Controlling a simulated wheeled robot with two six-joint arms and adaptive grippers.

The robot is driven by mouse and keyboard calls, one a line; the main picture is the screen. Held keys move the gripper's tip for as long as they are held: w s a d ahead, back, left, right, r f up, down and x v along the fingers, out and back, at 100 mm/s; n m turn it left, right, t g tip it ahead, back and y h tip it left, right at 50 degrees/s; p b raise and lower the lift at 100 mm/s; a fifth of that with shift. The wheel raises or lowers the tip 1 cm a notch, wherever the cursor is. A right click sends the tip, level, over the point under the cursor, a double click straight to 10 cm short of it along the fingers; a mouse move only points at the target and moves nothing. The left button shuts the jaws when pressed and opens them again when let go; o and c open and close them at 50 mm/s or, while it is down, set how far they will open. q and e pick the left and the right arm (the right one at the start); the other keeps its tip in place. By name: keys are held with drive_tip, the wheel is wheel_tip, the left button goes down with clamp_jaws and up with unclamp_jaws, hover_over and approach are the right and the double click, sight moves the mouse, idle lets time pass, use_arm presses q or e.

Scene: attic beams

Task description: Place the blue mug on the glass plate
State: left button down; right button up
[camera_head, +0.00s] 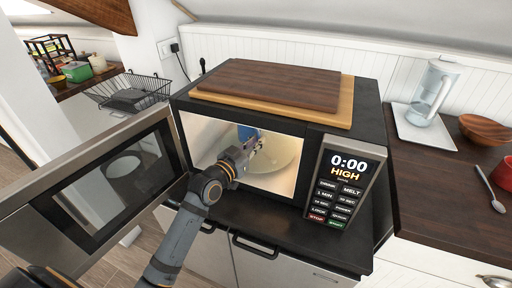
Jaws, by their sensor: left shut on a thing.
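The blue mug (247,132) shows in part inside the open, lit microwave (291,177). My left gripper (252,142) reaches through the microwave's opening and is shut on the mug. The gripper hides most of the mug's lower part. The glass plate (283,158) is a pale round disc inside the microwave, behind and to the right of the gripper. Whether the mug touches the plate cannot be told. My right gripper is not in view.
The microwave door (105,178) is swung open to the left. Wooden boards (275,85) lie on top of the microwave. A wire basket (128,92) stands at the left. On the right counter are a clear pitcher (432,92), a wooden bowl (486,130), a spoon (490,185) and a red object (505,174).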

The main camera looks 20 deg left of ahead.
use_arm(q)
drive_tip(key=shift+f, duration=0.65)
drive_tip(key=shift+w+f, duration=0.2)
drive_tip(key=shift+f, duration=0.15)
drive_tip(key=c, duration=1.4)
unclamp_jaws()
